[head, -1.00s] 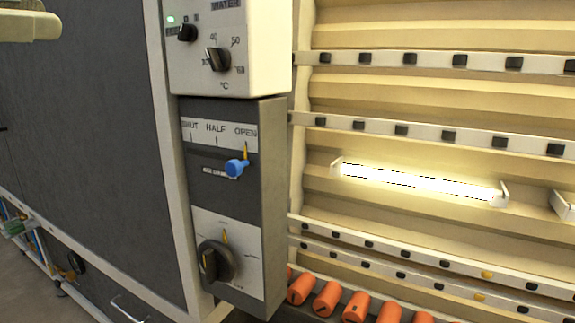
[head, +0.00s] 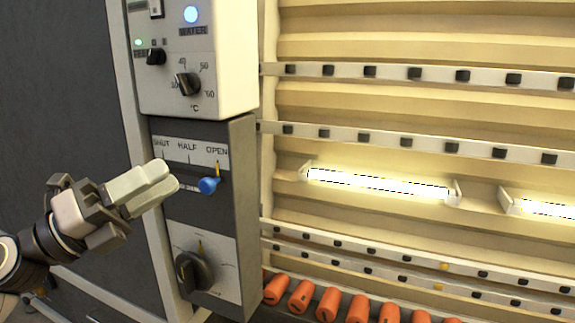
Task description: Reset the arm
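My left gripper (head: 160,183) comes in from the left in the head view, in front of the dark panel. Its two light fingers look close together, and I cannot tell whether a small gap is left between them. Its fingertips point at the grey control box (head: 243,185), just left of the blue lever knob (head: 209,185). The knob's slot is labelled SHUT, HALF and OPEN, and the knob sits under OPEN. The fingers appear apart from the knob, though depth is hard to judge. My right gripper is out of view.
A white water control box (head: 225,60) with a temperature dial (head: 187,84) is above the grey box. A black rotary knob (head: 193,271) is below the lever. A ribbed yellow wall with lit lamps (head: 380,186) and orange cylinders (head: 301,296) are at right.

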